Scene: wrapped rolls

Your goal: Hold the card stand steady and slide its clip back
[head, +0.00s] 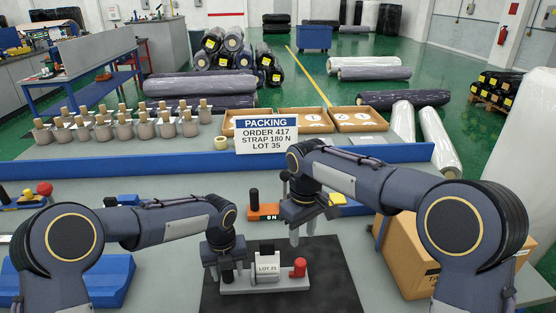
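A small fixture with a light grey base (265,287) lies on the black mat. It carries a white card reading LOT 21 (268,268), a red knob (299,267) at its right and a black post (228,276) at its left; it looks like the card stand. I cannot pick out its clip for sure. My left gripper (226,268) points down over the left end, its fingers apart on either side of the black post, with a gap seeming to show. My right gripper (302,232) is open and empty, fingers down, above and behind the red knob.
A PACKING ORDER 417 sign (266,135) stands at the blue rail (200,163). An orange block (264,212) with a black post sits behind the fixture. A cardboard box (405,260) is at right, a blue cradle (105,280) at left. The front of the black mat (330,295) is clear.

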